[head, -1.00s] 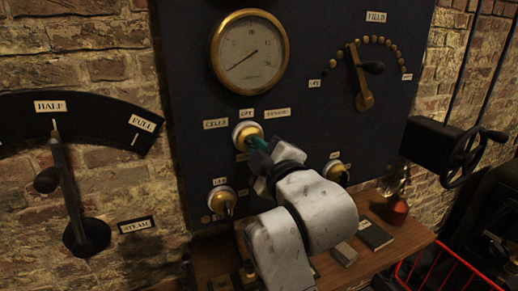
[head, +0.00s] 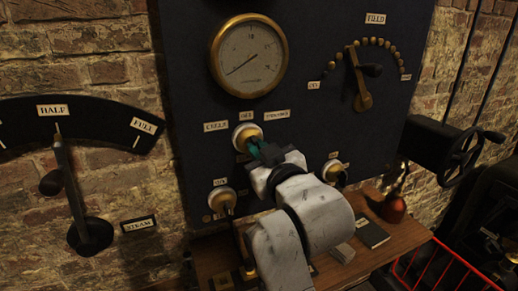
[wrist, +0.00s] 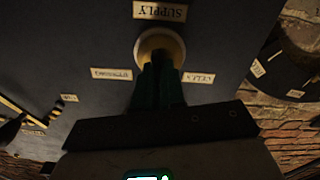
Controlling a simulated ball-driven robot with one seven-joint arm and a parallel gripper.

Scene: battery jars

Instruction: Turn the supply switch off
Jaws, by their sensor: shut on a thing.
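The supply switch (head: 246,134) is a round brass and pale knob on the dark panel. In the head view its CELLS, OFF and DYNAMO labels stand in a row above it. In the wrist view the SUPPLY label (wrist: 160,12) appears upside down above the switch (wrist: 160,45). My gripper (head: 258,149) reaches it from the lower right. Its green fingers (wrist: 158,82) are shut on the switch's handle. The fingers hide the handle, so I cannot tell which label it points to.
A brass gauge (head: 249,56) is above. Small switches (head: 222,199) (head: 333,171) sit lower left and right. The steam lever (head: 69,185) stands left, the field lever (head: 361,85) upper right. A wooden shelf (head: 405,240) holds a red-based object (head: 394,208); a handwheel (head: 463,150) juts out right.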

